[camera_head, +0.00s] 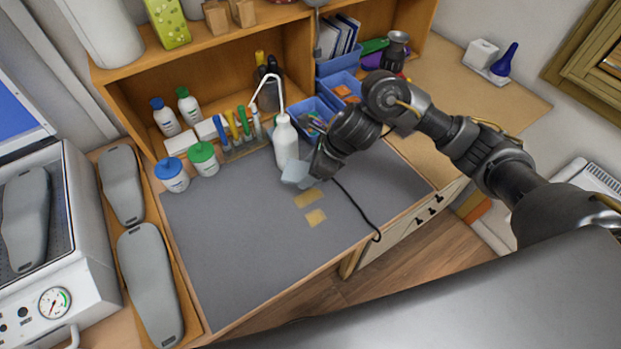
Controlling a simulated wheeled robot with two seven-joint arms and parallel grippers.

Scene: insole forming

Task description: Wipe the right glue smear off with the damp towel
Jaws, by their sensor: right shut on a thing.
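Two yellowish glue smears lie on the dark grey mat (230,250): one smear (308,198) is farther back, and the other smear (316,217) is a little nearer and slightly to the right. My right gripper (312,174) reaches in from the right and is shut on a pale blue-grey damp towel (297,177). The towel is just behind the farther smear, low over the mat; I cannot tell whether it touches. The gripper's fingers are partly hidden. My left gripper is not in view.
A white squeeze bottle (285,140) stands right behind the towel. Blue-lidded (172,175) and green-lidded (203,158) jars stand at the back left. Blue bins (318,108) are behind my gripper. A black cable (357,210) crosses the mat's right side. The front of the mat is clear.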

